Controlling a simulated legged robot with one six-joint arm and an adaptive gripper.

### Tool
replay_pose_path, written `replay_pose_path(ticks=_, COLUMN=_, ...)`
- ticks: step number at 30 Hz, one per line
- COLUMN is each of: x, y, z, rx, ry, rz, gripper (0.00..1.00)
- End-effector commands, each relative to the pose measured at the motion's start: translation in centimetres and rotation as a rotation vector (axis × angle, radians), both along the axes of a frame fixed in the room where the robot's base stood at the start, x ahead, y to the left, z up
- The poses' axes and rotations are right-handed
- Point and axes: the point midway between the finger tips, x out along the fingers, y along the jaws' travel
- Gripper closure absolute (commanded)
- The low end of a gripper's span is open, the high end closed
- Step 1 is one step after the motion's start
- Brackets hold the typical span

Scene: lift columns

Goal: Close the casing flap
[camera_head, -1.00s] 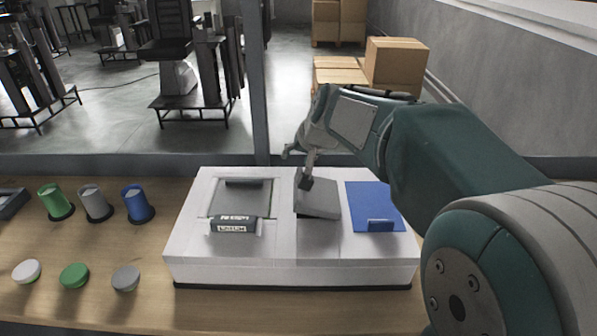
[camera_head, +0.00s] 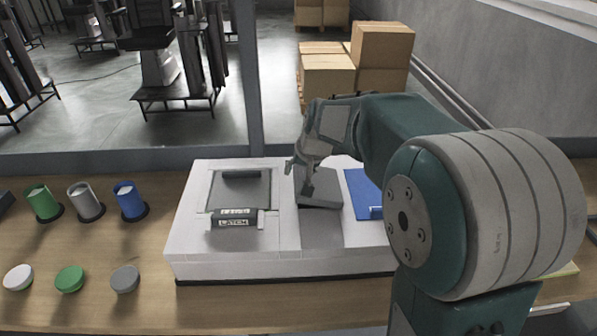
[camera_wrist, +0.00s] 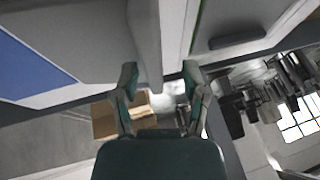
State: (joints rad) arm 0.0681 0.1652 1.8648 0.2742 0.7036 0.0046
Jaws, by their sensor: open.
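The white casing (camera_head: 190,245) stands on the wooden table. A grey flap (camera_head: 325,192) sits in its middle section, with a thick front edge; it looks tilted, and its exact angle is hard to tell. My gripper (camera_head: 300,175) is over the flap's left part, with one fingertip at or just above its surface; contact cannot be told. In the wrist view my gripper (camera_wrist: 160,72) has its two fingers apart, with a grey slab edge (camera_wrist: 145,40) running between them and nothing clearly grasped.
A grey panel with a labelled latch (camera_head: 236,217) is on the casing's left, a blue panel (camera_head: 360,190) on its right, partly behind my arm. Coloured cups (camera_head: 130,202) and round discs (camera_head: 70,278) stand on the table at left. Cardboard boxes (camera_head: 327,80) are beyond the table.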

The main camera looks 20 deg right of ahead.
Motion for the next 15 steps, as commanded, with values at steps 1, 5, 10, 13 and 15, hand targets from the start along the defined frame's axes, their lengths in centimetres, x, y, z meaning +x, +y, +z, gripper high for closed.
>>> replay_pose_path(ticks=1, x=0.15, y=0.03, z=-0.38, rx=0.000, ry=0.001, rz=0.000, gripper=0.43)
replay_pose_path(ticks=5, x=0.35, y=-0.09, z=-0.77, rx=0.001, ry=-0.001, rz=0.000, gripper=0.43)
replay_pose_path(ticks=10, x=0.37, y=0.07, z=-0.78, rx=0.000, ry=-0.001, rz=0.000, gripper=0.43)
replay_pose_path(ticks=13, x=0.37, y=0.12, z=-0.79, rx=0.000, ry=-0.001, rz=0.000, gripper=0.70)
replay_pose_path(ticks=15, x=0.37, y=0.12, z=-0.78, rx=0.000, ry=-0.001, rz=0.000, gripper=1.00)
